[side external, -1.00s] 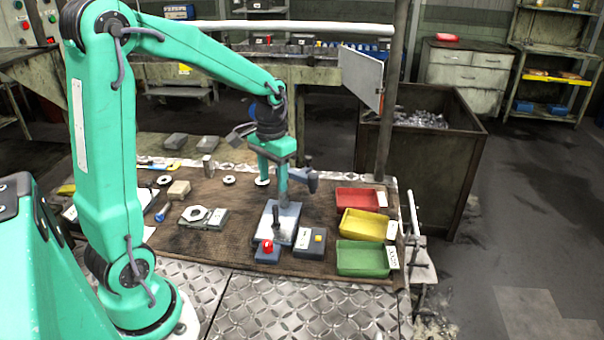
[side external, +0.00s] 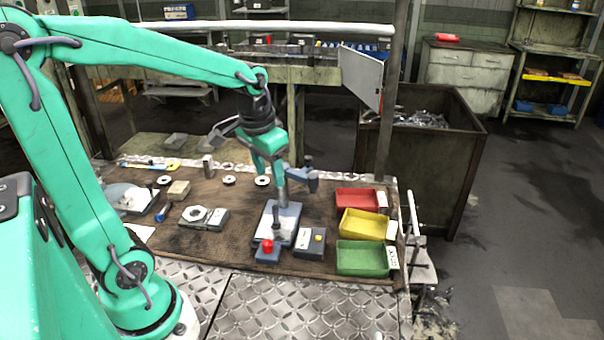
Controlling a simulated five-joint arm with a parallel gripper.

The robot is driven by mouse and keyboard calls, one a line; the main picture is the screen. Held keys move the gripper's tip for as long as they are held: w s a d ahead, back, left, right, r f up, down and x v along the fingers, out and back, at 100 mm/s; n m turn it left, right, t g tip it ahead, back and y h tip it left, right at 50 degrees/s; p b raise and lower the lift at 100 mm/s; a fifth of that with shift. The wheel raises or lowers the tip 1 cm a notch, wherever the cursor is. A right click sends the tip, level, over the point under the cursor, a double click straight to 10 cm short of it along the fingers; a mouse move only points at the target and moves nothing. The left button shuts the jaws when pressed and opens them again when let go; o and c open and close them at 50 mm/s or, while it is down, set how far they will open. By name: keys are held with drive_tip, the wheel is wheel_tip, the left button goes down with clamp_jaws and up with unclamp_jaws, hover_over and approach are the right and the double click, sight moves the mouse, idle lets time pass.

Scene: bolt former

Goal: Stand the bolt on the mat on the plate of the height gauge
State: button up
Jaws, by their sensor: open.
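The height gauge has a pale blue-grey plate (side external: 264,233) at the front middle of the brown mat (side external: 225,256), with a dark blue head (side external: 308,179) beside and behind it. A dark upright piece (side external: 277,230) stands over the plate; at this size I cannot tell whether it is the bolt or part of the gauge. My gripper (side external: 279,174) is open, close above the back of the plate and left of the gauge head. Its fingertips blend with the gauge's post. I see no bolt that I can name for certain elsewhere on the mat.
A box with a red button (side external: 267,246) and a grey box (side external: 310,242) stand at the plate's front. Red (side external: 355,199), yellow (side external: 365,226) and green (side external: 361,259) trays line the right. Pale rings, blocks and a grey upright piece (side external: 208,166) lie farther back and left.

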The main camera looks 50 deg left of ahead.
drive_tip(key=s+d+r+m+t, duration=0.1)
drive_tip(key=s+d+r+t, duration=0.2)
drive_tip(key=s+d, duration=0.3)
drive_tip(key=shift+s+d+r+t, duration=0.3)
drive_tip(key=shift+s+r, duration=0.2)
drive_tip(key=shift+s, duration=1.1)
drive_tip(key=shift+c, duration=0.5)
